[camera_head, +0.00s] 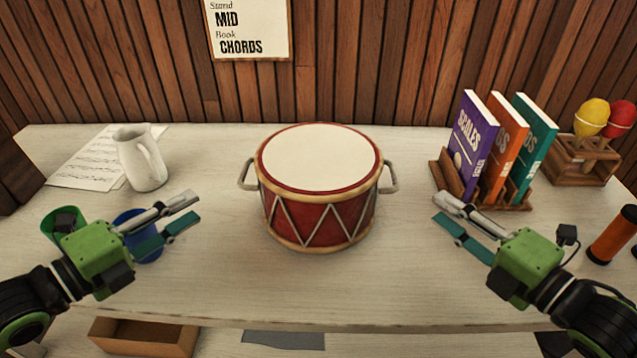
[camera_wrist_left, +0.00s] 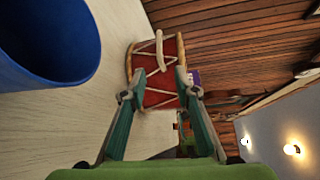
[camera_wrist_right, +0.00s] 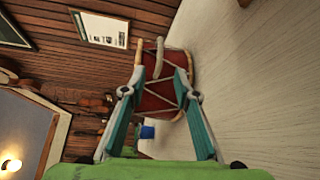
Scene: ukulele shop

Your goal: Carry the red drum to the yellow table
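The red drum (camera_head: 318,190) stands upright in the middle of a pale wooden tabletop, with a white head and a grey handle on each side. My left gripper (camera_head: 196,210) is open and empty, left of the drum and apart from it. My right gripper (camera_head: 440,209) is open and empty, right of the drum and apart from it. The drum also shows between the open fingers in the left wrist view (camera_wrist_left: 158,90) and in the right wrist view (camera_wrist_right: 160,98). I cannot make out a yellow table in any view.
A white pitcher (camera_head: 143,160) and sheet music (camera_head: 88,165) stand at the back left. A blue cup (camera_head: 150,250) and a green cup (camera_head: 62,218) are by my left gripper. A book rack (camera_head: 445,172) with three books, maracas (camera_head: 590,112) and an orange shaker (camera_head: 612,238) are on the right.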

